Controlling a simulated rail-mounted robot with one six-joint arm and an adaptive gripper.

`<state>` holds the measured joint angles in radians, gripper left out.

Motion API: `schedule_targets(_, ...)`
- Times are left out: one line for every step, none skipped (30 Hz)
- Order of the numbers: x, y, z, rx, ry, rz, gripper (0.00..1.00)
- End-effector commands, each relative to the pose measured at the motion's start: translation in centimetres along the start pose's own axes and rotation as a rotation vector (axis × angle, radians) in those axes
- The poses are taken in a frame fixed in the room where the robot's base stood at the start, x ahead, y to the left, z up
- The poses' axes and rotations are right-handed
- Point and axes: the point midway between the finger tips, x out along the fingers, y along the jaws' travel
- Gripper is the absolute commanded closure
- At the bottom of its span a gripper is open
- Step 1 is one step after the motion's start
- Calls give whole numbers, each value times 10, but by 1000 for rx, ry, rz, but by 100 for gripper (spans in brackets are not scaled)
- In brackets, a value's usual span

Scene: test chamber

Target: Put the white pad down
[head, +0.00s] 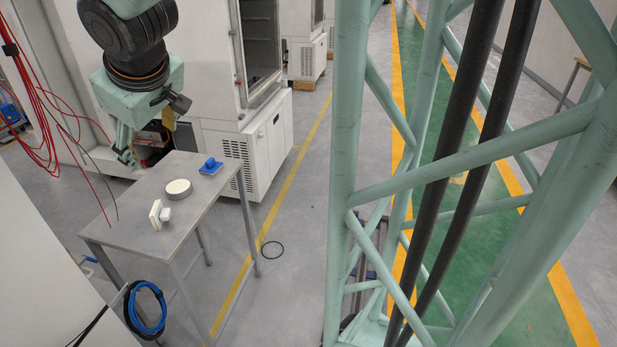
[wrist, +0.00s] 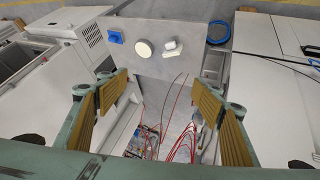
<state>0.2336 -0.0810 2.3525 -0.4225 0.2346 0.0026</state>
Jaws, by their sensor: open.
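The white pad (head: 156,215) stands upright on the grey table (head: 128,212), with a small rounded white part against its right side. In the head view my gripper (head: 142,142) is beyond the table's back left edge, apart from the pad. Its fingers are partly hidden there.
A round white-topped disc (head: 178,190) and a blue item (head: 210,166) share the table. Red cables (head: 45,115) hang left of my gripper. A coiled blue cable (head: 146,308) hangs at the table's front. A white cabinet (head: 262,145) stands behind. The table's front left is bare.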

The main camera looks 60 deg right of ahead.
Motion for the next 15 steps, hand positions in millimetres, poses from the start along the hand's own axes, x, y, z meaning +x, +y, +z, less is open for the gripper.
schedule_targets(-34,5,-1,19,30,18,39)
schedule_targets(-39,2,3,25,23,15,39)
schedule_targets(-46,-3,9,34,14,11,39)
schedule_targets(-52,-6,13,40,7,8,39)
schedule_targets(-57,-9,18,46,0,5,39)
schedule_targets(-64,-14,24,56,-8,0,39)
schedule_targets(-70,-17,29,61,-16,-4,39)
schedule_targets(-75,-21,34,67,-22,-8,39)
schedule_targets(-82,-26,40,75,-31,-14,39)
schedule_targets(-87,-29,44,80,-37,-18,39)
schedule_targets(-92,-34,49,86,-44,-24,39)
schedule_targets(-99,-39,56,93,-53,-31,39)
schedule_targets(-104,-43,61,98,-60,-36,39)
schedule_targets(-109,-47,67,103,-68,-43,39)
schedule_targets(-115,-53,74,109,-78,-51,39)
